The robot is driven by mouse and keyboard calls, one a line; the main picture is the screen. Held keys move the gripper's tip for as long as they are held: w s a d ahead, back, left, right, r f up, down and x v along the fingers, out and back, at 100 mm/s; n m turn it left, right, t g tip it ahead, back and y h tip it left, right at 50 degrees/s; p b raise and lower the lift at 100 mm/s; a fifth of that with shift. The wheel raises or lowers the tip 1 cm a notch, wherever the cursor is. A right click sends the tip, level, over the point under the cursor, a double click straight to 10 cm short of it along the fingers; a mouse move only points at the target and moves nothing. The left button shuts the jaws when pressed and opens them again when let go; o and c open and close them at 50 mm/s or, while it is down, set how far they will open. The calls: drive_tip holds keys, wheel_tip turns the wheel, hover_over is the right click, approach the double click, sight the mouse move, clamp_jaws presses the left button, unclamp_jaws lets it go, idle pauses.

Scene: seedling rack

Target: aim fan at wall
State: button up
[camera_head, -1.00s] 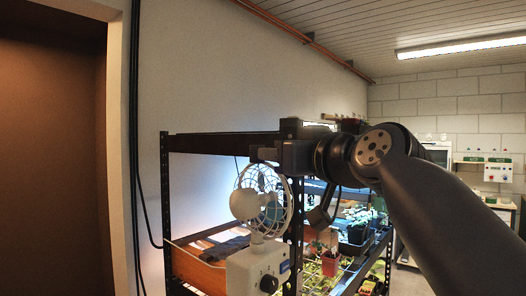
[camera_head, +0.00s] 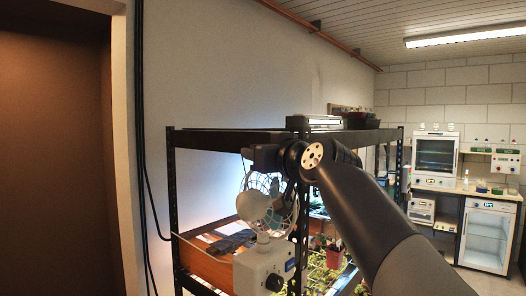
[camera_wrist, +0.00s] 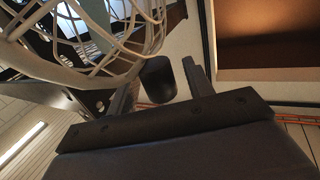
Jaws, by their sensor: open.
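The fan has a white wire cage (camera_head: 272,190), a pale rounded motor housing (camera_head: 253,207) toward me, and a white base box (camera_head: 264,270) with a dark knob. It stands at the rack's near left corner. The pale wall (camera_head: 235,75) runs behind the rack. My gripper (camera_head: 247,153) is just above the fan head in the head view. In the wrist view, my gripper (camera_wrist: 160,84) is open, with a dark rounded thing between or beyond its fingers; I cannot tell whether it touches. The cage (camera_wrist: 95,45) fills the upper left there, close to one finger.
The dark rack (camera_head: 172,200) has an upright post (camera_head: 300,235) right beside the fan and a top shelf above. An orange-brown box (camera_head: 205,262) and seedlings with a red pot (camera_head: 333,257) are on it. A bench with instruments (camera_head: 465,190) stands far right.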

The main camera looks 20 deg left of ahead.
drive_tip(key=shift+c, duration=0.3)
clamp_jaws()
drive_tip(key=shift+f+n+g+y+b, duration=0.15)
drive_tip(key=shift+n+g+y+b, duration=0.25)
drive_tip(key=shift+g+b, duration=0.15)
drive_tip(key=shift+n+g+y+b, duration=0.5)
drive_tip(key=shift+g, duration=0.05)
drive_tip(key=n+g+y, duration=0.1)
drive_tip(key=n+g, duration=0.1)
drive_tip(key=g, duration=0.1)
drive_tip(key=shift+w+y, duration=0.15)
drive_tip(key=shift+y, duration=0.25)
drive_tip(key=n+g+p, duration=0.1)
drive_tip(key=g, duration=0.1)
drive_tip(key=n+g+y+p, duration=0.1)
drive_tip(key=g, duration=0.1)
drive_tip(key=n+g+p, duration=0.2)
drive_tip(key=shift+r+y, duration=0.3)
drive_tip(key=shift+r, duration=0.05)
drive_tip(key=n+g+p, duration=0.1)
drive_tip(key=g+p, duration=0.1)
drive_tip(key=shift+f+n+g, duration=0.1)
drive_tip(key=shift+n+g, duration=0.2)
drive_tip(key=shift+n, duration=0.1)
drive_tip(key=shift+s+f+g, duration=0.15)
drive_tip(key=shift+s+g, duration=0.05)
drive_tip(key=shift+g, duration=0.1)
